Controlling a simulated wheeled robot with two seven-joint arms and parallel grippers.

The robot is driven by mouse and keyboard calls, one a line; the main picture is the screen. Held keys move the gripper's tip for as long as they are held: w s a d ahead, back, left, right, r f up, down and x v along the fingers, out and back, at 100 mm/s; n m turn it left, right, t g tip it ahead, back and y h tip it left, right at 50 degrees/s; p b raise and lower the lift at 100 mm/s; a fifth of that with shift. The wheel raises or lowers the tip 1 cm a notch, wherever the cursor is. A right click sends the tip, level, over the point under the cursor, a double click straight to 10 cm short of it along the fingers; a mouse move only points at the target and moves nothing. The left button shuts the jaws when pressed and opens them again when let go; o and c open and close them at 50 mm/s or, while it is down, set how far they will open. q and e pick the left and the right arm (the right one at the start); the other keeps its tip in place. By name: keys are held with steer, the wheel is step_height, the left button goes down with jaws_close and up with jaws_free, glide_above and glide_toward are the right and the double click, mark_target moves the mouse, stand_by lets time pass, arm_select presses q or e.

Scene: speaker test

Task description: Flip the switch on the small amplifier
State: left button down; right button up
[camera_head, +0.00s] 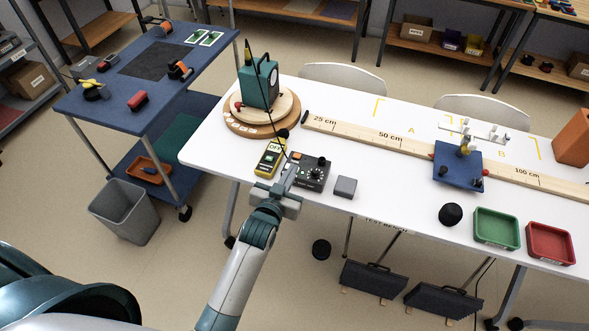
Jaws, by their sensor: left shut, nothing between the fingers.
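The small amplifier (314,174) is a dark box with a round knob, an orange mark and small black parts on its top. It sits near the front edge of the white table. My left gripper (288,172) is shut and empty at the left side of the amplifier, its tips close to the box. I cannot tell whether the tips touch it. The switch is too small to make out clearly, and the gripper may hide part of that side. My right gripper is not in view.
A yellow meter (269,160) lies just left of my gripper. A grey block (345,187) sits right of the amplifier. A teal speaker (259,84) stands on a round wooden turntable (237,125) behind, with a thin cable running forward. A wooden ruler (360,136) lies beyond.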

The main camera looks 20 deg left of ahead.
arm_select(q)
steer(key=shift+b+v, duration=0.55)
steer(key=shift+v, duration=2.4)
steer(key=shift+d+r, duration=0.1)
steer(key=s+f+g, duration=0.3)
steer(key=s+f, duration=0.3)
steer(key=f, duration=0.7)
steer(key=s+f+m+g+b, duration=0.15)
steer(key=s+f, duration=0.35)
steer(key=f, duration=0.8)
steer(key=s+f+g, duration=0.3)
steer(key=s+f, duration=0.3)
steer(key=f, duration=0.7)
steer(key=s+a+f+g, duration=0.2)
steer(key=s+f, duration=0.3)
steer(key=s, duration=0.5)
steer(key=s+a+f+g, duration=0.2)
steer(key=s+f, duration=0.4)
steer(key=s, duration=0.5)
steer(key=s+a+f+g, duration=0.2)
steer(key=s+f, duration=0.4)
steer(key=s, duration=0.4)
steer(key=shift+s+a+g+b, duration=0.35)
steer(key=shift+a+g+b, duration=0.05)
steer(key=shift+g, duration=0.05)
